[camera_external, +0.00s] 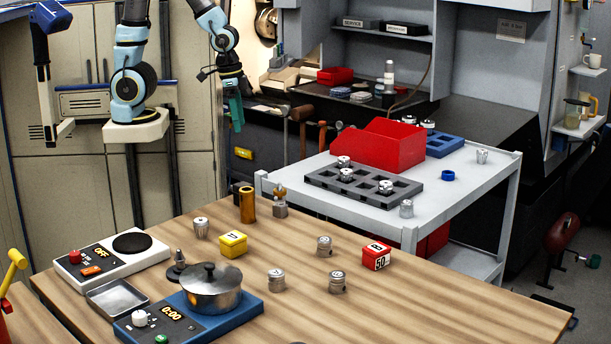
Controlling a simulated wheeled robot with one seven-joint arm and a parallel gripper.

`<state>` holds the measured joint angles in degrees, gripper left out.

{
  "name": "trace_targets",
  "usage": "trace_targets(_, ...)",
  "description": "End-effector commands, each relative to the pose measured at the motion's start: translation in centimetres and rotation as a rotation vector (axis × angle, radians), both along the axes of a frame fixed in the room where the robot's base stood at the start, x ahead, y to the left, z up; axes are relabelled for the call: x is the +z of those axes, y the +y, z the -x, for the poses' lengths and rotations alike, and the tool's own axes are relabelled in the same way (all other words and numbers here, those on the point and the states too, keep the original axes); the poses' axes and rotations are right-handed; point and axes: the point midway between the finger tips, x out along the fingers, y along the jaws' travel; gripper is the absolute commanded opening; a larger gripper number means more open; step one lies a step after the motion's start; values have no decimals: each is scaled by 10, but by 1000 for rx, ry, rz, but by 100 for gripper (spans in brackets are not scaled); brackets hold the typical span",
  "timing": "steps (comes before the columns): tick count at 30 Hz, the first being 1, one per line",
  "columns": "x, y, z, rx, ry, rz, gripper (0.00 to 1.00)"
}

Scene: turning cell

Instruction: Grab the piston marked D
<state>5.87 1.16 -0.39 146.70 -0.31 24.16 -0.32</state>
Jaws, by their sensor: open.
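Several small silver pistons stand about, and their marks are too small to read, so I cannot tell which is D. On the wooden table are a piston at the left (200,229), one in the middle (324,247) and two nearer the front (276,280) (337,282). On the white cart, pistons sit in a grey slotted tray (318,182), one of them near its front (385,187). Others stand on the cart beside it (406,209) and at the right (482,156). My gripper (235,118) is open and empty, pointing down, above and behind the wooden table, away from every piston.
A red bin (385,143) and a blue tray (446,146) stand on the cart. The wooden table (450,315) holds a steel pot (210,290) on a blue heater, a white hotplate (105,262), a yellow block (233,244) and a red block (376,256). Its right front is clear.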

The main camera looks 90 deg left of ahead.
Motion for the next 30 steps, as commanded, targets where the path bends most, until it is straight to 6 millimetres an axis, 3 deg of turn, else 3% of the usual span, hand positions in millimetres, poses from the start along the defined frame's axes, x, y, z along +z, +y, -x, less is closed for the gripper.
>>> trace_targets(20, 1, 0, 0, -1, -1, 0, 80)
trace_targets(23, 9, 0, -2, -1, -4, 0, 80)
trace_targets(30, 55, 0, -1, -2, -8, 1, 80)
